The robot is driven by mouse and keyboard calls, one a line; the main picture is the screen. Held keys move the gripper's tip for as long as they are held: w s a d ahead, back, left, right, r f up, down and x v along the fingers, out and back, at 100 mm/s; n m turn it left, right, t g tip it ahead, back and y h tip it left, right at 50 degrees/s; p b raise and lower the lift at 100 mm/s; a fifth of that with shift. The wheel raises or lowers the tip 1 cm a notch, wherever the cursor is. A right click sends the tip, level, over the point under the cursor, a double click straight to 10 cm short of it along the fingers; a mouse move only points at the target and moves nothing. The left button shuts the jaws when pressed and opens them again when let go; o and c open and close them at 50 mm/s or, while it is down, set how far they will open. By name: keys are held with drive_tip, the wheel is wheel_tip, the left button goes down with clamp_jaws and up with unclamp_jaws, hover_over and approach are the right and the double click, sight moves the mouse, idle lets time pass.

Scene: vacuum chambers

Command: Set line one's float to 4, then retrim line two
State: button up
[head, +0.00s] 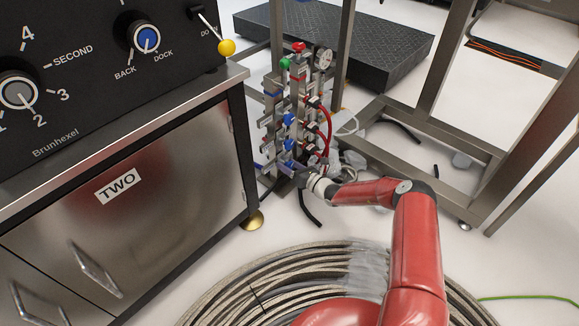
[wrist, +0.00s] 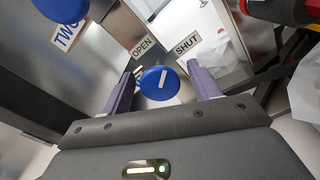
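In the wrist view my gripper (wrist: 165,68) is open, its two purple fingers on either side of a round blue knob (wrist: 161,83) with a white bar across it. I cannot tell whether the fingers touch it. An OPEN label (wrist: 143,46) and a SHUT label (wrist: 187,44) lie just beyond the knob. A second blue knob (wrist: 60,8) is at the top left by a TWO label (wrist: 67,36). In the head view my gripper is hidden at the valve manifold (head: 290,125), which has several blue knobs, a red knob, a green knob and a gauge (head: 323,60). No float is clearly identifiable.
A black Brunhexel console (head: 95,65) stands at left, with a numbered dial (head: 17,93), a BACK/DOCK knob (head: 147,39) and a yellow-tipped lever (head: 226,47). Coiled hose (head: 240,290) lies on the floor; steel frames (head: 475,150) stand right.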

drive_tip(key=p+v, duration=0.1)
drive_tip(key=v, duration=0.7)
drive_tip(key=shift+a, duration=0.1)
idle(0.4)
drive_tip(key=s+a+r+n+g+h+p, duration=0.15)
drive_tip(key=s+r+n+g, duration=0.25)
drive_tip(key=r+n, duration=0.4)
drive_tip(key=s+r+n+g+h+p, duration=0.1)
drive_tip(key=s+r+n+g+p, duration=0.3)
drive_tip(key=r, duration=0.7)
drive_tip(key=s+a+r+n+g+h+b, duration=0.1)
drive_tip(key=s+r+n+g, duration=0.3)
drive_tip(key=r+n, duration=0.45)
drive_tip(key=s+d+r+n+t+h+p, duration=0.3)
drive_tip(key=s+d+r+n+h, duration=0.2)
drive_tip(key=s+d+r, duration=0.3)
drive_tip(key=s+d+r+n+t+h+p, duration=0.3)
drive_tip(key=s+d+r+n+h, duration=0.2)
drive_tip(key=s+r, duration=1.1)
drive_tip(key=s+d, duration=0.3)
drive_tip(key=s, duration=0.1)
drive_tip(key=shift+s+d+r+n+t+h, duration=0.3)
drive_tip(key=shift+s+d+r+n+h, duration=0.05)
drive_tip(key=shift+r, duration=0.05)
